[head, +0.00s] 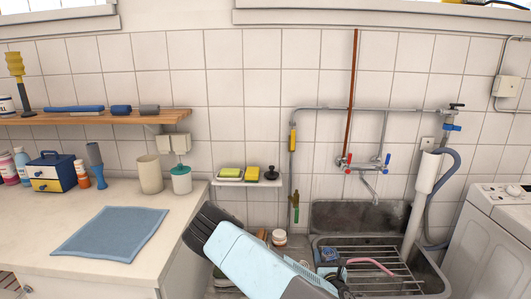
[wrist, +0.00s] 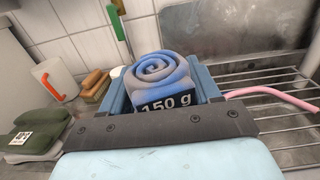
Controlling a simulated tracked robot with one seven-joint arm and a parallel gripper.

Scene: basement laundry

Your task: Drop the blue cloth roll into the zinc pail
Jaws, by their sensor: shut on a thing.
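My gripper (wrist: 162,92) is shut on the blue cloth roll (wrist: 160,70), which shows its spiral end between the two blue fingers in the wrist view. A dark face marked "150 g" (wrist: 166,103) shows just below the spiral; I cannot tell whether it belongs to the roll. In the head view my gripper (head: 331,269) is over the left part of the sink, and the roll is hard to make out there. I do not see a zinc pail in either view.
A wire rack (head: 385,272) with a pink hose lies across the sink (head: 352,217). A washing machine (head: 490,240) stands at right. A counter (head: 40,210) at left bears a blue cloth, cups and bottles. A shelf (head: 170,116) above holds rolled items.

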